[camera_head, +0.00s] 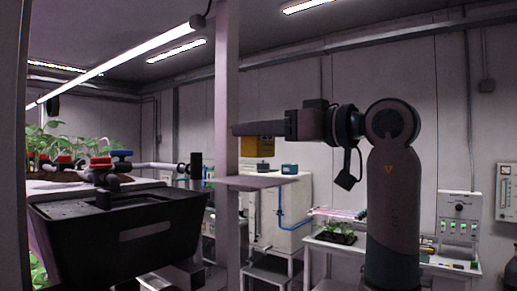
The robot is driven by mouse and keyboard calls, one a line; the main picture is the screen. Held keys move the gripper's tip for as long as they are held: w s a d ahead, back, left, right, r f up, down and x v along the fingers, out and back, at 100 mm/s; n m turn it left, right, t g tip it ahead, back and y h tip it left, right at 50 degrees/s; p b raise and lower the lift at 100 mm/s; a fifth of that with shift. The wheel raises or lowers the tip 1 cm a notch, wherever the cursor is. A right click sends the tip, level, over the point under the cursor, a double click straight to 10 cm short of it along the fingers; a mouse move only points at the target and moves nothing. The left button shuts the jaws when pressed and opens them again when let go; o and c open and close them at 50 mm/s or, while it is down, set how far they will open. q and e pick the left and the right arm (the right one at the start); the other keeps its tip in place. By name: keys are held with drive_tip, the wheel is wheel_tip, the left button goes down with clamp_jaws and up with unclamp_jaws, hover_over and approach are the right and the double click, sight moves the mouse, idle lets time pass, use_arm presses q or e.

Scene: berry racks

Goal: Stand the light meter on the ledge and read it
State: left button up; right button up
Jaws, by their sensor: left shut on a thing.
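My left gripper (262,130) points left, beside the pale upright post, and is shut. A yellow box-shaped thing, which looks like the light meter (258,148), shows just under its dark fingers and appears to be held there. Its top is hidden by the fingers, and no reading can be made out. The ledge (250,183) is a thin grey shelf at the post, below the yellow thing, with a gap between them. My right gripper is not in view.
A small blue-grey item (290,169) shows at the ledge's right end. The post (227,100) stands close to my fingertips. A black trough (120,240) with berry plants behind it fills the left. A bench with a seedling tray (335,236) is behind my arm.

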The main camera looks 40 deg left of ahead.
sight(267, 153)
use_arm(q)
drive_tip(key=shift+f, duration=0.15)
wheel_tip(267, 153, down, 2)
drive_tip(key=shift+f+p, duration=0.1)
drive_tip(key=shift+p, duration=0.75)
drive_tip(key=shift+f, duration=0.8)
drive_tip(key=shift+f, duration=0.15)
drive_tip(key=o, duration=1.2)
drive_tip(key=shift+c, duration=0.2)
